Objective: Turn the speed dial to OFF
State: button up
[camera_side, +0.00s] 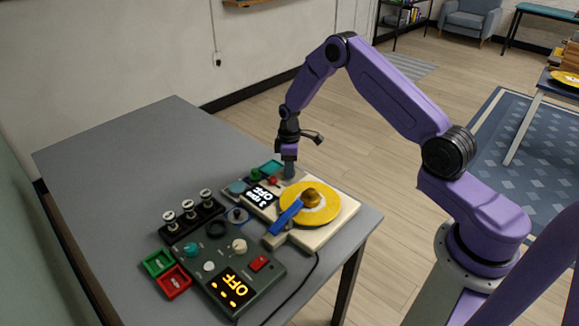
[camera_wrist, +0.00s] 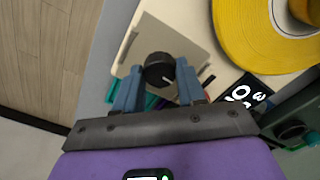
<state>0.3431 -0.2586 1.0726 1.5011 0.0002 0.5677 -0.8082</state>
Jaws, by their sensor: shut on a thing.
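The speed dial (camera_wrist: 158,70) is a round black knob with a white mark, on a grey plate of the cream machine (camera_side: 343,206). In the wrist view the mark points toward the lower right. My gripper (camera_side: 288,174) points down at the machine's back corner, and its blue fingers (camera_wrist: 158,75) are shut on the dial, one on each side. In the side view my gripper hides the dial. The machine's black display (camera_side: 262,195) shows white characters that seem to include OFF; the wrist view cuts it off.
A yellow disc (camera_side: 322,208) with a blue arm (camera_side: 286,216) sits beside my gripper. The table's far left (camera_side: 110,160) is clear.

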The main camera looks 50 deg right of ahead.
jog(key=shift+n, duration=0.5)
jog(key=o, duration=1.1)
jog(key=shift+c, duration=0.2)
jog(key=shift+r, duration=0.15)
notch_tip(320, 180, up, 17)
jog(key=shift+r, duration=0.1)
